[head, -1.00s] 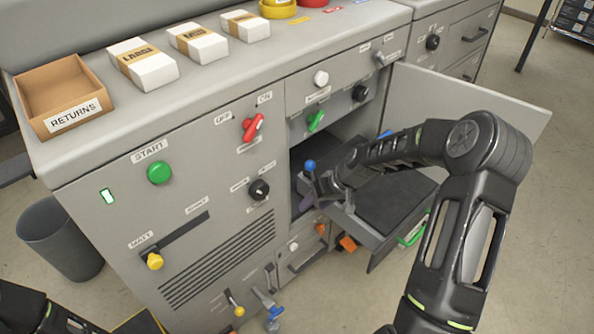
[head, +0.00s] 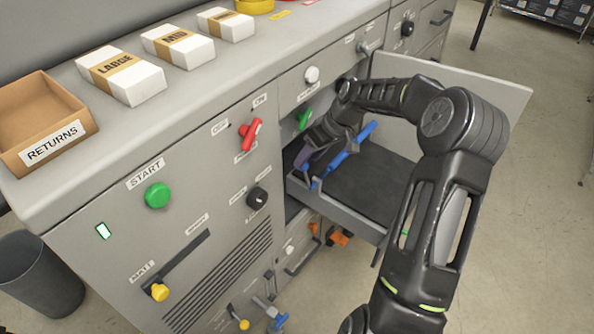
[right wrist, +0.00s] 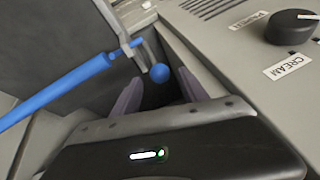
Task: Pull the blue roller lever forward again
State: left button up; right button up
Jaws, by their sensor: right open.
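A blue ball knob (right wrist: 160,72) and a long blue bar (right wrist: 58,92) show in the right wrist view, close together beside the open compartment. I take these to be the roller lever parts. In the head view the blue bar (head: 352,148) slants over the pulled-out dark tray (head: 375,190), and a blue end (head: 316,184) shows at the tray's near edge. My right gripper (head: 304,160) is inside the compartment opening. Its fingers are apart, and in the wrist view the ball lies between and beyond the fingertips (right wrist: 160,92), with contact unclear. My left gripper is out of view.
A red switch (head: 251,134), a green knob (head: 304,118) and a black dial (head: 257,198) sit on the front panel. A blue tap-like handle (head: 277,318) is low down.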

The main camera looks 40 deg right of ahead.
jog(key=x, duration=0.7)
jog(key=shift+f, duration=0.25)
jog(key=shift+a, duration=0.1)
jog(key=shift+c, duration=0.2)
grip_shut()
dwell(0.9)
